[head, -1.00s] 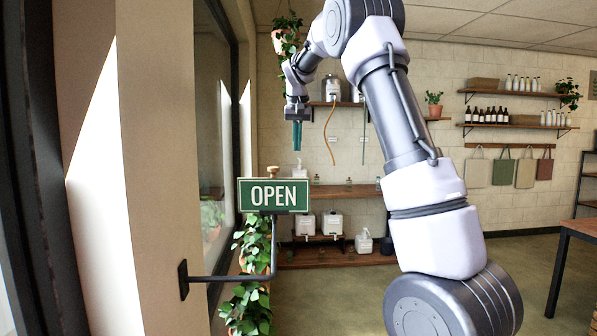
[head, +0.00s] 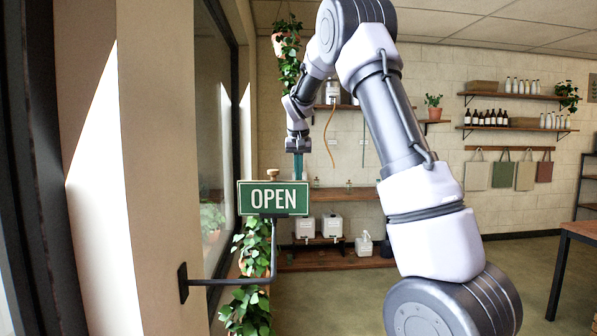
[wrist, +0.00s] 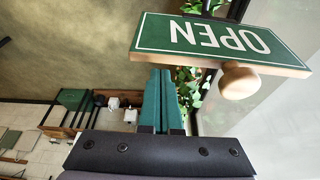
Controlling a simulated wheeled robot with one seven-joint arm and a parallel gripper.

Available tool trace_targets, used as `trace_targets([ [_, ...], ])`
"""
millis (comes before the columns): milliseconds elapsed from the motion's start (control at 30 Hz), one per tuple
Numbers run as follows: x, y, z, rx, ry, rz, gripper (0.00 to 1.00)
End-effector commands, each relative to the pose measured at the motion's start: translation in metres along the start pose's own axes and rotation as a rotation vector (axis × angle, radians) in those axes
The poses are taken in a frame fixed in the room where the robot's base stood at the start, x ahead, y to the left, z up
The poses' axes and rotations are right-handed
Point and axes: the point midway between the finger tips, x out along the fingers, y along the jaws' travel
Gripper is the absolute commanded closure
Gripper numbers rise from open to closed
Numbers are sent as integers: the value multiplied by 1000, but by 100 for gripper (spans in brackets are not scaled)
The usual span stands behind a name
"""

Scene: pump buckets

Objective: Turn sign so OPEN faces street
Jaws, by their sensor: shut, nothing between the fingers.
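The green sign (head: 273,198) reads OPEN toward the head camera and sits on a dark bracket arm fixed to the wall at left. A round wooden knob (head: 273,174) stands on its top edge. In the wrist view the sign (wrist: 205,38) appears upside down, with the knob (wrist: 239,80) on its pale wooden edge. My gripper (head: 298,170) points down just above and behind the sign's right end. Its teal fingers (wrist: 158,80) are shut and empty, beside the knob and apart from it in the wrist view.
The window and wall post (head: 155,170) stand close at left. A trailing plant (head: 250,290) hangs behind the bracket (head: 230,280). Shelves with dispensers (head: 333,226) line the back. A table (head: 580,230) is at far right. Open floor lies between.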

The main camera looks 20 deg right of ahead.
Motion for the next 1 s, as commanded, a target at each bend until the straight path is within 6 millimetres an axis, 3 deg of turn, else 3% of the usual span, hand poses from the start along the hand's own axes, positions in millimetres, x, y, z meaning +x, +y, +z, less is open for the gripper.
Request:
trace_targets([
  [1000,-4,0,10,94,0,32,100],
])
